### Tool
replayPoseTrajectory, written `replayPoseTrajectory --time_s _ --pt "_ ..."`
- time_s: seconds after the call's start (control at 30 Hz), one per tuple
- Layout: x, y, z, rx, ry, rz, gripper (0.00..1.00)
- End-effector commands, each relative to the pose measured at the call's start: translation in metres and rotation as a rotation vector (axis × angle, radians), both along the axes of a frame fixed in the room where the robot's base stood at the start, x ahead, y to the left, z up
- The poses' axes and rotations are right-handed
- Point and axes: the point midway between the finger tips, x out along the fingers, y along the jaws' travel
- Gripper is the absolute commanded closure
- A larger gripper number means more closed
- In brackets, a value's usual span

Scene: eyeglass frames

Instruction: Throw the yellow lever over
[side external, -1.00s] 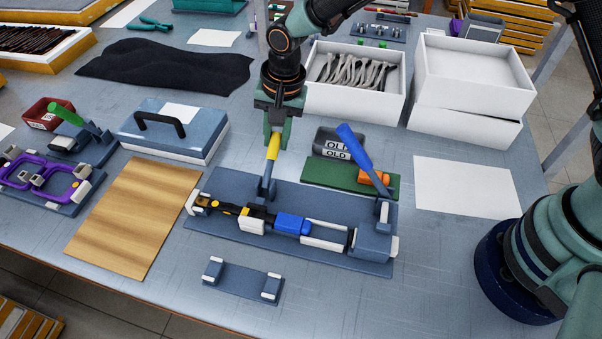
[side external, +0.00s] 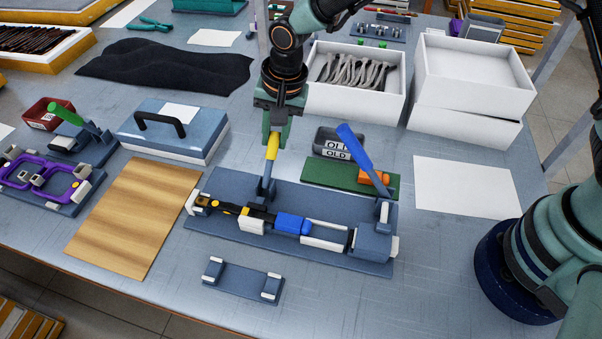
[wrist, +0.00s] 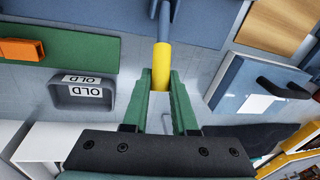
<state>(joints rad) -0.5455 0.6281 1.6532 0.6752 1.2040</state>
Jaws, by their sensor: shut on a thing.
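The yellow lever (side external: 272,147) stands nearly upright at the back edge of the blue-grey fixture plate (side external: 225,186). My gripper (side external: 274,137) is above the plate, shut on the top part of the lever. In the wrist view the lever's yellow handle (wrist: 161,62) sits between my two green fingers (wrist: 161,85), with its grey lower shaft beyond. A blue lever (side external: 354,147) stands tilted at the plate's right end. A dark frame part with a blue clamp block (side external: 291,223) lies along the plate.
A green board (side external: 340,177) with an orange block and a grey bin marked OLD (side external: 335,143) are right of my gripper. A blue case (side external: 172,130) and a wooden board (side external: 134,217) are to the left. A white box (side external: 355,97) stands behind.

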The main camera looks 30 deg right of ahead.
Motion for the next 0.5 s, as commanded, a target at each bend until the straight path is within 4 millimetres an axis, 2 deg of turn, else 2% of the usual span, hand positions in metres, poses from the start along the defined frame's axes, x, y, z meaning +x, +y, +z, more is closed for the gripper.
replayPoseTrajectory --time_s 0.1,0.13,0.17,0.2,0.5 --pt "-0.0007 0.0004 0.0006 -0.001 0.002 0.000 1.00" --pt "-0.0006 0.0004 0.0007 -0.001 0.002 0.000 0.63" --pt "-0.0005 0.0004 0.0007 0.000 0.001 0.000 0.51" --pt "-0.0004 0.0005 0.0006 0.000 0.001 0.000 0.44" --pt "-0.0001 0.0004 0.0009 0.000 0.000 -0.001 0.44"
